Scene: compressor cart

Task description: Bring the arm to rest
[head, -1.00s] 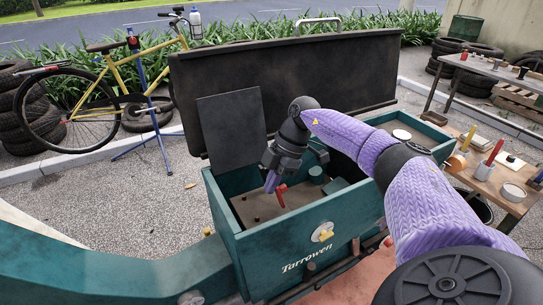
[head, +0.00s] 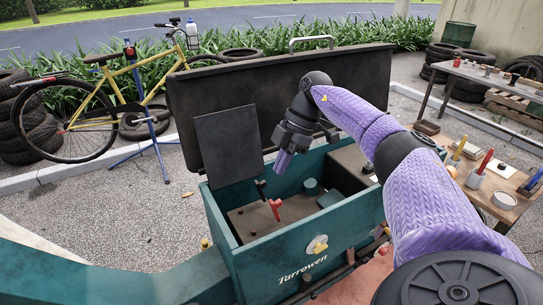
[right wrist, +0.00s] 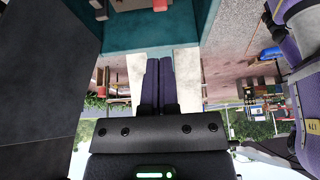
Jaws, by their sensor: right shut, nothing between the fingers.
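My right gripper (head: 282,161) is shut and empty. It hangs above the open teal compressor box (head: 292,240), with its purple fingers pointing down and clear of the box floor. In the right wrist view the two purple fingers (right wrist: 159,84) lie side by side with nothing between them. Below the fingertips, a red-handled lever (head: 275,207) and a dark lever (head: 260,188) stand inside the box. My right arm reaches in from the right in a purple sleeve. My left gripper is not in view.
The raised dark lid (head: 230,100) and a dark flap panel (head: 228,150) stand behind and left of the gripper. A workbench (head: 500,185) with tools and pots is at the right. A bicycle (head: 130,80) on a blue stand is at the left. Bare gravel lies between.

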